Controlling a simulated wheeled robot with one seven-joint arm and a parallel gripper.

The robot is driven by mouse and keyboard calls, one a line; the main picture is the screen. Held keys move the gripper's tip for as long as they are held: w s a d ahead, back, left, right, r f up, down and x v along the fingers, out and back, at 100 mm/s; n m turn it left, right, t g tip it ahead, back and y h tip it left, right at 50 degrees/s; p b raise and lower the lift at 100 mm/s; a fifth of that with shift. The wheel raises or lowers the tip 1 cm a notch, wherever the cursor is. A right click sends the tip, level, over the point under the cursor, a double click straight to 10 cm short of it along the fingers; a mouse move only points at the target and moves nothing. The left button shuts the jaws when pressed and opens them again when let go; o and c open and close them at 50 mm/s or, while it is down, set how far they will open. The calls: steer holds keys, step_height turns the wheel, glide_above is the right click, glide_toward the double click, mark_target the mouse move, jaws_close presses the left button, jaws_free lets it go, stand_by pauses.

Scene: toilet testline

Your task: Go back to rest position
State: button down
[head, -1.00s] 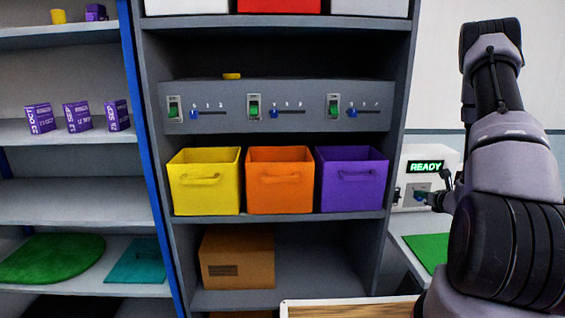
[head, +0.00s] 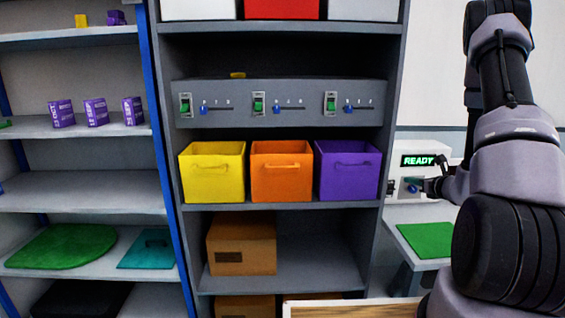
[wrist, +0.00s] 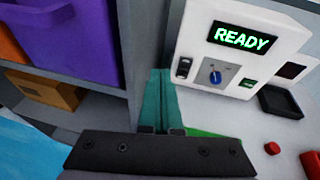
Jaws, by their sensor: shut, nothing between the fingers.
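My gripper (wrist: 161,128) shows at the bottom middle of the wrist view, its teal fingers together with nothing between them. In the wrist view it points toward the gap between the grey shelf and the white machine. In the head view my arm fills the right side, and the gripper end (head: 424,187) is in front of the white machine (head: 436,152), whose display reads READY. The machine also shows in the wrist view (wrist: 200,45), with a blue knob (wrist: 214,77) on its front. I cannot tell whether the gripper touches the machine.
A grey shelf holds a yellow bin (head: 212,180), an orange bin (head: 281,178) and a purple bin (head: 347,178) below a panel of switches (head: 290,118). A cardboard box (head: 241,262) sits lower. A green mat (head: 427,240) lies on the machine's table. A black tray (wrist: 281,102) and red pieces are near the machine.

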steer(key=s+a+r+n+g+y, duration=0.45)
steer(key=a+r+n, duration=0.25)
steer(key=a+r, duration=0.35)
steer(key=s+a+r+n+g+y, duration=0.3)
steer(key=s+a+r+n, duration=0.3)
steer(key=a+r+n, duration=0.4)
steer(key=s+d+r+n+h, duration=0.1)
steer(key=s+r+n+h, duration=0.3)
steer(key=s, duration=0.5)
steer(key=s+r+n+h, duration=0.4)
steer(key=s+n, duration=0.4)
steer(key=s, duration=0.2)
steer(key=shift+d+r+h, duration=0.35)
steer(key=shift+h, duration=0.1)
